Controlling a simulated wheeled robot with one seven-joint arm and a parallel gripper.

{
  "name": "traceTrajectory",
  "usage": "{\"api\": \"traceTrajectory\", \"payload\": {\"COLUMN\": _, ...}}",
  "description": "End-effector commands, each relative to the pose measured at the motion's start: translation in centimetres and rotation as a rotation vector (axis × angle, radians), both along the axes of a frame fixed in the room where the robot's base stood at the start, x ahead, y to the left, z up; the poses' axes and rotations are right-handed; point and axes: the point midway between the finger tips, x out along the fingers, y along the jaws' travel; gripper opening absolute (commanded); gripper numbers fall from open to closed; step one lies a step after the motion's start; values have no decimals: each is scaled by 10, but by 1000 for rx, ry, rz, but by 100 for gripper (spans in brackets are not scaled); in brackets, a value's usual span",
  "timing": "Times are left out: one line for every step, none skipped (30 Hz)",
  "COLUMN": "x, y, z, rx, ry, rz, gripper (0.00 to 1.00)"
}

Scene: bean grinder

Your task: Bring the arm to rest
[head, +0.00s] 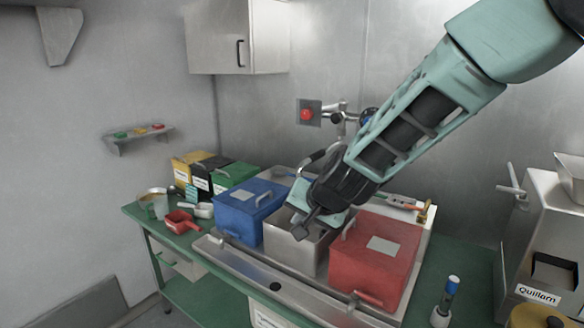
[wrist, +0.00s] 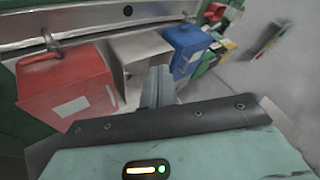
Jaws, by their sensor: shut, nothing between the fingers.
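My gripper (head: 301,229) hangs at the end of my teal arm, which reaches in from the upper right in the head view. It is over the open metal bin (head: 290,246) between the blue bin and the red bin. The wrist view shows its fingers (wrist: 158,84) closed together with nothing between them. The wrist view also shows the metal bin (wrist: 138,52) just beyond the fingers. I cannot tell whether the fingertips touch the bin. Part of the bin is hidden behind my gripper.
A blue bin (head: 246,212) stands left of the metal bin and a red bin (head: 378,260) right of it. Red (head: 178,221) and white scoops lie at the bench's left end. A grinder labelled Quillarn (head: 538,294) stands at right. A wall cabinet (head: 225,38) hangs above left.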

Motion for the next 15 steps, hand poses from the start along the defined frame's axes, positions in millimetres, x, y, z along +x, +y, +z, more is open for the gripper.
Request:
{"api": "traceTrajectory", "payload": {"x": -36, "y": 6, "z": -1, "rx": -20, "ry": 34, "rz": 107, "gripper": 0}}
{"api": "traceTrajectory", "payload": {"x": -58, "y": 8, "z": -2, "rx": -37, "ry": 58, "rz": 174, "gripper": 0}}
{"api": "traceTrajectory", "payload": {"x": -87, "y": 10, "z": -3, "rx": -64, "ry": 87, "rz": 260, "gripper": 0}}
{"api": "traceTrajectory", "payload": {"x": -109, "y": 9, "z": -4, "rx": -88, "ry": 109, "rz": 323, "gripper": 0}}
{"api": "traceTrajectory", "payload": {"x": -131, "y": 7, "z": -6, "rx": -115, "ry": 131, "rz": 386, "gripper": 0}}
{"api": "traceTrajectory", "payload": {"x": -160, "y": 1, "z": -10, "rx": -155, "ry": 162, "rz": 466, "gripper": 0}}
{"api": "traceTrajectory", "payload": {"x": -181, "y": -4, "z": -13, "rx": -187, "ry": 184, "rz": 522, "gripper": 0}}
{"api": "traceTrajectory", "payload": {"x": -201, "y": -11, "z": -16, "rx": -221, "ry": 205, "rz": 576, "gripper": 0}}
{"api": "traceTrajectory", "payload": {"x": -226, "y": -21, "z": -20, "rx": -270, "ry": 233, "rz": 642, "gripper": 0}}
{"api": "traceTrajectory", "payload": {"x": -243, "y": -30, "z": -23, "rx": -307, "ry": 252, "rz": 688, "gripper": 0}}
{"api": "traceTrajectory", "payload": {"x": -259, "y": -39, "z": -27, "rx": -344, "ry": 271, "rz": 729, "gripper": 0}}
{"api": "traceTrajectory", "payload": {"x": -277, "y": -51, "z": -31, "rx": -392, "ry": 294, "rz": 779, "gripper": 0}}
{"api": "traceTrajectory", "payload": {"x": -289, "y": -61, "z": -33, "rx": -427, "ry": 310, "rz": 810, "gripper": 0}}
{"api": "traceTrajectory", "payload": {"x": -299, "y": -69, "z": -36, "rx": -459, "ry": 325, "rz": 837, "gripper": 0}}
{"api": "traceTrajectory", "payload": {"x": -311, "y": -79, "z": -38, "rx": -497, "ry": 341, "rz": 870, "gripper": 0}}
